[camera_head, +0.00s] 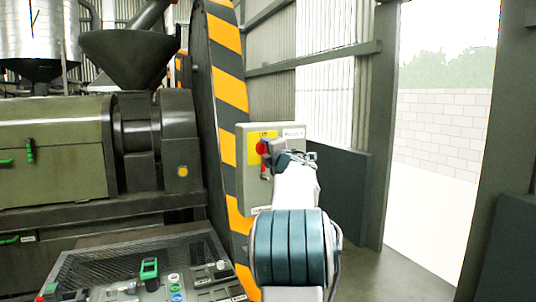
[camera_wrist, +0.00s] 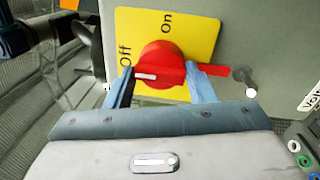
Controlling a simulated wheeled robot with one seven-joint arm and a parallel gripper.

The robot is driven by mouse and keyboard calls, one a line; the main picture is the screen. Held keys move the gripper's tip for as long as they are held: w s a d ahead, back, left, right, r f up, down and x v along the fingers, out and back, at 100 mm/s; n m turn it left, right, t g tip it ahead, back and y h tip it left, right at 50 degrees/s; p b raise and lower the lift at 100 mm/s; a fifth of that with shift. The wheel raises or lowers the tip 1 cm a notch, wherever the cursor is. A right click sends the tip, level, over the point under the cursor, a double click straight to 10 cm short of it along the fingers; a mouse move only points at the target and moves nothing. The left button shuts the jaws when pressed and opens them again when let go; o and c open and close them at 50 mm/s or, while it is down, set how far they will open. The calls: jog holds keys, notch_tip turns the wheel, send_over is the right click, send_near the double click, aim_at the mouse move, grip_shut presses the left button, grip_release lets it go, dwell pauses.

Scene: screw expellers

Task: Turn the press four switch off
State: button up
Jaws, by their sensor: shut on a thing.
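The press switch is a red rotary knob (camera_wrist: 160,62) on a yellow plate (camera_wrist: 205,35) marked "Off" and "On". In the head view the knob (camera_head: 260,147) shows on a grey box, partly hidden by my gripper (camera_head: 272,155). In the wrist view my gripper (camera_wrist: 163,84) is shut on the knob, with one blue finger on each side of its grip bar. The white mark on the bar points left, just below the word "Off". The word "On" is at the top right. The bar's other end points right.
The grey switch box (camera_head: 248,190) stands beside a black-and-yellow striped guard (camera_head: 229,90). A green screw press (camera_head: 55,150) with a black hopper (camera_head: 128,55) is on the left. A control panel (camera_head: 145,285) sits low in front. An open doorway (camera_head: 435,170) is on the right.

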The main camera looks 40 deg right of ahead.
jog(key=shift+f, duration=0.4)
jog(key=o, duration=0.9)
jog(key=shift+r, duration=0.15)
jog(key=shift+r, duration=0.1)
jog(key=shift+s, duration=0.1)
jog(key=b+v, duration=0.3)
jog(key=v, duration=1)
jog(key=shift+s+a, duration=0.15)
jog(key=shift+s, duration=0.1)
